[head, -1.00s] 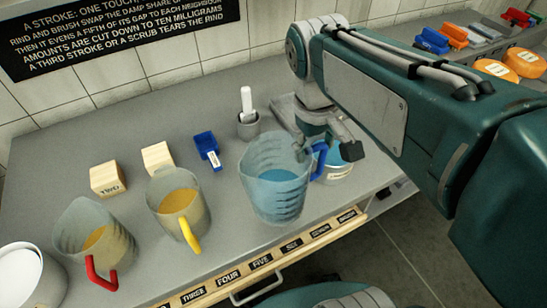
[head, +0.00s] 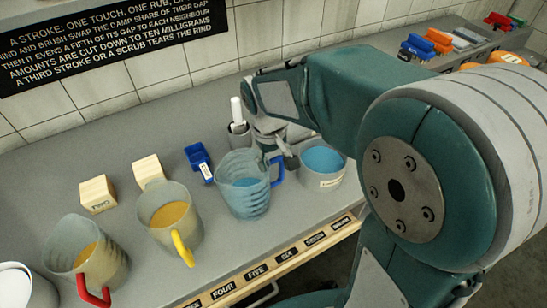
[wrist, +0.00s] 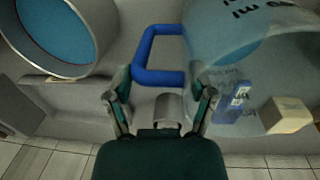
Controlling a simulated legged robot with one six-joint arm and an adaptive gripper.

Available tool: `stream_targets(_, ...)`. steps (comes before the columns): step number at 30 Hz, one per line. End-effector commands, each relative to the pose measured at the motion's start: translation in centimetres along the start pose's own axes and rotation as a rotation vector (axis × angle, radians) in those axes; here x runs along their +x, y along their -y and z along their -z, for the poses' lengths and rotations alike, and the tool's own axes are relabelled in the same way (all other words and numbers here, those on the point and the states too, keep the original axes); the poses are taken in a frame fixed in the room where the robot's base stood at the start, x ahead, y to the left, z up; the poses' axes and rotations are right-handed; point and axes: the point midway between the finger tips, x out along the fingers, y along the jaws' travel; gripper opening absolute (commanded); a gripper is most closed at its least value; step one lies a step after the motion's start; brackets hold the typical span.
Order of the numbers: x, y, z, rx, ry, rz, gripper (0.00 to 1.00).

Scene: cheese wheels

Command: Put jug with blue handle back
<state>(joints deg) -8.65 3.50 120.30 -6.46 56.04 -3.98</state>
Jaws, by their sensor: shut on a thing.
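The clear jug with the blue handle (head: 243,186) holds blue liquid and is upright over the grey counter, right of the yellow-handled jug. I cannot tell whether its base touches the counter. My gripper (head: 285,155) is at its blue handle (head: 277,172), on the jug's right side. In the wrist view the blue handle (wrist: 144,52) lies just beyond and between the fingers of my gripper (wrist: 160,88), which is shut on it; the exact contact is unclear. The clear jug body (wrist: 240,70) fills the upper right there.
A labelled pot of blue liquid (head: 322,168) stands close right of the jug. The yellow-handled jug (head: 170,215) and red-handled jug (head: 90,258) are left. Numbered labels line the front edge.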

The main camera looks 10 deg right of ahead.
Motion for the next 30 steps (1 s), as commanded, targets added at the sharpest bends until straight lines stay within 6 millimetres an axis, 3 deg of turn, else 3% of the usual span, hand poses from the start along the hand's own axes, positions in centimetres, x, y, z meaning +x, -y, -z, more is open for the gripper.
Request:
stream_targets(10,0.3,0.0,0.1,0.001,-0.003,0.000,0.10)
stream_targets(11,0.3,0.0,0.0,0.000,-0.002,0.000,0.80)
stream_targets(12,0.3,0.0,0.0,0.000,-0.002,0.000,0.98)
stream_targets(25,0.2,0.0,0.0,0.000,-0.002,0.000,1.00)
stream_targets(30,-1.3,0.0,0.1,0.000,-0.006,-0.001,1.00)
